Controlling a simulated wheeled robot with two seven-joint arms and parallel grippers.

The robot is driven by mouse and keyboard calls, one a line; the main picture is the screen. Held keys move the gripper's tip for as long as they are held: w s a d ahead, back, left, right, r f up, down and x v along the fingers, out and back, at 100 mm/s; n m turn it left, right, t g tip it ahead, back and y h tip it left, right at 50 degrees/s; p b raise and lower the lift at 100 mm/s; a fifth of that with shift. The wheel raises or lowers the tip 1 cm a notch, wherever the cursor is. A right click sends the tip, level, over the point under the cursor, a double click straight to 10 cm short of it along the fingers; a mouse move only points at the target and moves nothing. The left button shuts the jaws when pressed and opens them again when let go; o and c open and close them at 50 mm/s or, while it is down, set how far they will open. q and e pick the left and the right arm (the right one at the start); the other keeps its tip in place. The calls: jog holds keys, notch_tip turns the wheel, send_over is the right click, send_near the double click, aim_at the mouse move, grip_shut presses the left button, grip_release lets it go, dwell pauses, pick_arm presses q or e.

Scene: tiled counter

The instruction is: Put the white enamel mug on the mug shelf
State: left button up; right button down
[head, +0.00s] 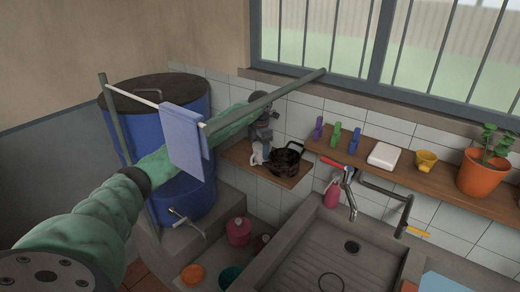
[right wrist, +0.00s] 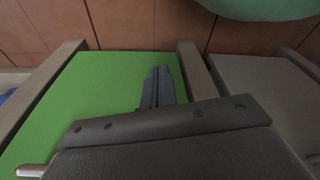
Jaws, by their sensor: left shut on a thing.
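My left gripper (head: 258,140) reaches in from the left, over the small wooden shelf (head: 268,168) on the tiled wall. It is shut on a small white thing, which appears to be the white enamel mug (head: 257,155); the gripper hides much of it. The mug is at the shelf's left part, close to the board; I cannot tell whether it touches it. A dark pot (head: 287,160) stands just right of the mug on the same shelf. In the right wrist view, my right gripper (right wrist: 160,75) has its fingers together, empty, above a green panel (right wrist: 95,100).
A longer shelf (head: 400,175) holds pegs, a white block, a yellow cup (head: 426,161) and a potted plant (head: 483,172). A stone sink (head: 330,262) lies below.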

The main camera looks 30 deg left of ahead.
pick_arm(q)
jog(key=shift+f, duration=0.1)
jog(key=o, duration=0.8)
jog(key=shift+c, duration=0.2)
pick_arm(e)
jog(key=shift+r, duration=0.1)
pick_arm(q)
jog(key=shift+r, duration=0.4)
notch_tip(320, 180, up, 12)
jog(key=p, duration=0.4)
jog(key=shift+f, duration=0.25)
pick_arm(e)
jog(key=s+d+f, duration=0.2)
jog(key=s+f, duration=0.3)
jog(key=shift+s+d, duration=0.2)
jog(key=shift+d, duration=0.2)
